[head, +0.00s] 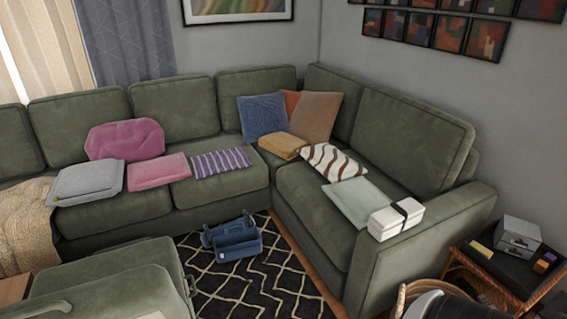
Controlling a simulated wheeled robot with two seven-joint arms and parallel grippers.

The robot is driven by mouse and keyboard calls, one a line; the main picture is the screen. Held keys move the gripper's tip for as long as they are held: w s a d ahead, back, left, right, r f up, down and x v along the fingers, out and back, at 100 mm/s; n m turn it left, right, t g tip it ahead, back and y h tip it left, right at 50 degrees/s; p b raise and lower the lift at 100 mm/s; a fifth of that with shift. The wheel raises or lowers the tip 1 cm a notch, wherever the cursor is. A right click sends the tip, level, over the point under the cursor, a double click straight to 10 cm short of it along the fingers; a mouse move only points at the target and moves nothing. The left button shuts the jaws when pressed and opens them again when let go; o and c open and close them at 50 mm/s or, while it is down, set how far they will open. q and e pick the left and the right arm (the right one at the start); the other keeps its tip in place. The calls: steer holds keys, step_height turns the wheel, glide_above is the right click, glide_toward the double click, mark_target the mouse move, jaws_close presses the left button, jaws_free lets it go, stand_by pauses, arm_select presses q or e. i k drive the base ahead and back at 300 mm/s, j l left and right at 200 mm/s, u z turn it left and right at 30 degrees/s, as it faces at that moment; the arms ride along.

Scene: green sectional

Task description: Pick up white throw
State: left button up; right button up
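No cloth in the head view is plainly a white throw. A pale, flat folded piece (360,204) lies on the right seat of the green sectional. A white block-shaped bundle with a dark band (396,220) sits beside it, near the right armrest; I cannot tell if it is cloth or a box. A light grey folded piece (88,183) lies on the left seat. A beige knitted throw (25,225) drapes over the seat at the far left. Neither of my grippers can be made out in this view.
The green sectional (115,212) holds several cushions. A blue bag-like object (235,241) sits on the dark patterned rug (275,282). A green upholstered piece (110,283) stands at the front left. A side table (484,265) and wicker basket (408,290) stand at right.

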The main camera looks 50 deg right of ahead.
mark_target(384, 224)
steer(key=l+z, duration=0.1)
steer(key=z, duration=2.25)
